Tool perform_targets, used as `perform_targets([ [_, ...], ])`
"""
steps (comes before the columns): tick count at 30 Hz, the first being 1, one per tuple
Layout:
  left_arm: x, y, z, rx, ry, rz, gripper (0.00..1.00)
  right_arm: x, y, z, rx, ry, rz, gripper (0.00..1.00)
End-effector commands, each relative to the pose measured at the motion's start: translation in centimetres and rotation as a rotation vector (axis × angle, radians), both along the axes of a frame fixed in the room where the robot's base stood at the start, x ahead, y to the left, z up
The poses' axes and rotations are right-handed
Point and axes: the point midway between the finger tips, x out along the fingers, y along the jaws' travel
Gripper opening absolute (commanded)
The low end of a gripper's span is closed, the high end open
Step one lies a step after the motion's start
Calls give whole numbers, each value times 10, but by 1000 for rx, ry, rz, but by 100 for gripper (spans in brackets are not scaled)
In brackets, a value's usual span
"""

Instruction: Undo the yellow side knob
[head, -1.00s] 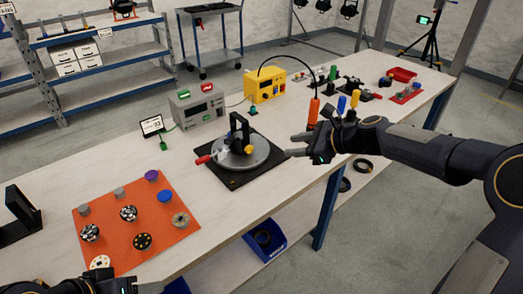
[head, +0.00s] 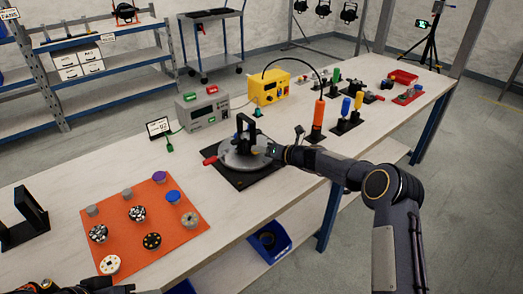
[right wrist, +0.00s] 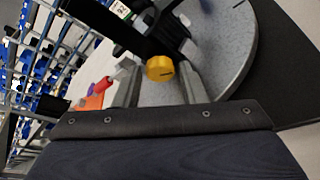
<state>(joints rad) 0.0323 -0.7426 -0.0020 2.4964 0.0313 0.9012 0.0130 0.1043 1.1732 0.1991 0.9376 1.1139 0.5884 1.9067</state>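The yellow side knob (right wrist: 160,68) shows in the right wrist view beside a black upright bracket (head: 243,126). The bracket stands on a round grey disc (head: 232,161) on a black base plate. A red handle (head: 210,160) sticks out at the disc's left. My right gripper (right wrist: 157,78) is open, with one finger on each side of the knob and visible gaps to it. In the head view this gripper is at the disc's right edge and mostly hides the knob. My left gripper (head: 112,287) is cut off at the bottom left edge.
An orange mat (head: 165,235) with several knobs and discs lies left of the disc. A grey box (head: 203,110) and a yellow box (head: 269,87) stand behind. Orange, blue and yellow upright handles stand to the right. The table front between mat and disc is clear.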

Motion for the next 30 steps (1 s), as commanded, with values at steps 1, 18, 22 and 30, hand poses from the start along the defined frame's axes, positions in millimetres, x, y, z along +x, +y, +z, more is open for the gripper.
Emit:
perform_targets([
  [1, 0, 0, 1, 0, 0, 0, 50, 2, 3, -1, -1, -1, 0, 37],
  [18, 0, 0, 0, 0, 0, 0, 50, 4, 5, -2, -1, 0, 1, 5],
  [22, 0, 0, 0, 0, 0, 0, 50, 3, 5, -2, -7, -5, 1, 5],
  [30, 0, 0, -3, 0, 0, 0, 50, 3, 6, -1, -84, -61, 2, 5],
])
